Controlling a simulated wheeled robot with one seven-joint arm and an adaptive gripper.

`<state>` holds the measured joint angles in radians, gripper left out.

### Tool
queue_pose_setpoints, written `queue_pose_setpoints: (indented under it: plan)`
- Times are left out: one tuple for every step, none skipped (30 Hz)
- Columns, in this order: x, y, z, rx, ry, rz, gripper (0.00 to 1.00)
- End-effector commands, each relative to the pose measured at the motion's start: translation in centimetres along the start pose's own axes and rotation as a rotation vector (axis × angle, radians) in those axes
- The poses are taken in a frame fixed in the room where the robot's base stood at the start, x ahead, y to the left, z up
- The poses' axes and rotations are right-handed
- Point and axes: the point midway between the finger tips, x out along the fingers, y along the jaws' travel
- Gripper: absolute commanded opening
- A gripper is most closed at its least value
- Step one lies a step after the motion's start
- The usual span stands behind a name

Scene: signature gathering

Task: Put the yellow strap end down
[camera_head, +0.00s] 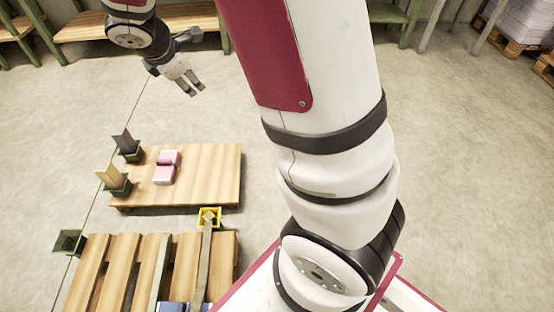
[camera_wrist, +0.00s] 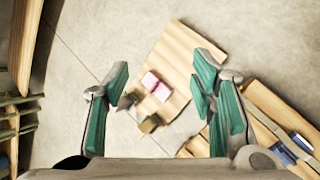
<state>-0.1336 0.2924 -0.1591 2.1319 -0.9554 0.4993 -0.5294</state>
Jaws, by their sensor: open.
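The yellow strap end (camera_head: 209,217) is a small square yellow frame at the far edge of the slatted pallet. A grey-olive strap (camera_head: 203,262) runs from it along the pallet toward a blue object at the bottom edge. My gripper (camera_head: 190,88) is open and empty at the upper left, well away from the strap end. Its two teal-padded fingers (camera_wrist: 160,74) stand wide apart in the wrist view.
A wooden board (camera_head: 212,172) holds two pink blocks (camera_head: 166,168). Dark green holders with upright plates (camera_head: 116,182) stand along its left side. A green bin (camera_head: 68,241) is left of the slatted pallet (camera_head: 90,275). Benches line the back. Open floor lies right of my arm.

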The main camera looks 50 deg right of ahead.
Motion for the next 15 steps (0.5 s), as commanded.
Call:
queue_pose_setpoints:
  plan:
    - [-2.1,-0.6,1.4,0.090,-0.008,-0.010,0.51]
    - [-3.1,-1.2,2.2,0.145,-0.015,-0.022,0.51]
    - [-4.5,-2.0,3.1,0.215,-0.022,-0.038,0.51]
    - [-5.5,-2.8,3.7,0.267,-0.026,-0.052,0.51]
    - [-6.6,-3.5,4.3,0.319,-0.030,-0.065,0.51]
    - [-7.9,-4.6,5.0,0.386,-0.035,-0.085,0.51]
    - [-8.9,-5.4,5.6,0.436,-0.038,-0.100,0.51]
    - [-9.8,-6.3,6.0,0.486,-0.041,-0.117,0.51]
    - [-11.1,-7.5,6.6,0.550,-0.042,-0.139,0.51]
    - [-12.1,-8.5,6.9,0.597,-0.044,-0.157,0.51]
    - [-13.0,-9.5,7.2,0.643,-0.044,-0.175,0.51]
    - [-14.2,-10.9,7.6,0.703,-0.045,-0.202,0.51]
    - [-15.1,-12.0,7.8,0.748,-0.044,-0.222,0.51]
    - [-15.9,-13.1,8.0,0.790,-0.043,-0.242,0.51]
    - [-17.0,-14.6,8.1,0.846,-0.042,-0.270,0.51]
